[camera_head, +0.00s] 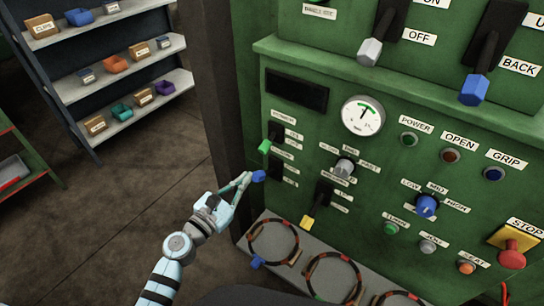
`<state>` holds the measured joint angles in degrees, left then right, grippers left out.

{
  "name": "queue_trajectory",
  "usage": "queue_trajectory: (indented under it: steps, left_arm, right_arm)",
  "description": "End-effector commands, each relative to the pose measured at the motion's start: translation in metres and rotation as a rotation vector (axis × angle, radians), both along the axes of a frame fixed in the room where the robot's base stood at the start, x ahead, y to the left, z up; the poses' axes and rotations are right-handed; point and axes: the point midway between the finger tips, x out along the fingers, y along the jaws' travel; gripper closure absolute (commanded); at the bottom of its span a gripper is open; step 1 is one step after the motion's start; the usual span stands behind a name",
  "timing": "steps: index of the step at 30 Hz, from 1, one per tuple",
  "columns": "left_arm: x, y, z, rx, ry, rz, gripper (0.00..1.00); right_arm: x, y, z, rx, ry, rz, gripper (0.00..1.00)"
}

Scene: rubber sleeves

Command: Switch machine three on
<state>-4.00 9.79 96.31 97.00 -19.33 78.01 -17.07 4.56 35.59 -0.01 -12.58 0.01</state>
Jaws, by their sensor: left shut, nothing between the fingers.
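A green machine panel (330,110) fills the right side of the head view; I cannot read a machine number on it. My left gripper (246,180) is shut and empty at the panel's lower left. Its tips are at or just beside a blue-tipped lever (259,176); I cannot tell if they touch. Above it is a green-tipped lever (265,146). A yellow-tipped lever (307,223) points down. At the top, a grey-tipped lever (370,51) is near the OFF label (420,38). A POWER lamp or button (409,139) is green. My right gripper is not in view.
A blue knob (427,206) and a red STOP button (512,257) are on the right. A shelf (125,105) with small bins stands at the back left. The brown floor between is clear.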

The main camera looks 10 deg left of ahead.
Motion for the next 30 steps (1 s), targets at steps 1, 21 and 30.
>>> queue_trajectory:
  steps: [1, 21, 30]
  left_arm:
    - [-0.002, 0.003, -0.002, -0.063, 0.026, 0.004, 1.00]
    - [0.029, 0.005, -0.003, -0.112, 0.046, 0.029, 1.00]
    - [0.079, -0.013, -0.004, -0.111, 0.047, 0.028, 1.00]
  right_arm:
    - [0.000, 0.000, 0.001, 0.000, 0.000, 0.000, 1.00]
    - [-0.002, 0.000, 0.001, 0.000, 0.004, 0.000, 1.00]
    - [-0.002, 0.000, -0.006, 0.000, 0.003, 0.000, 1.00]
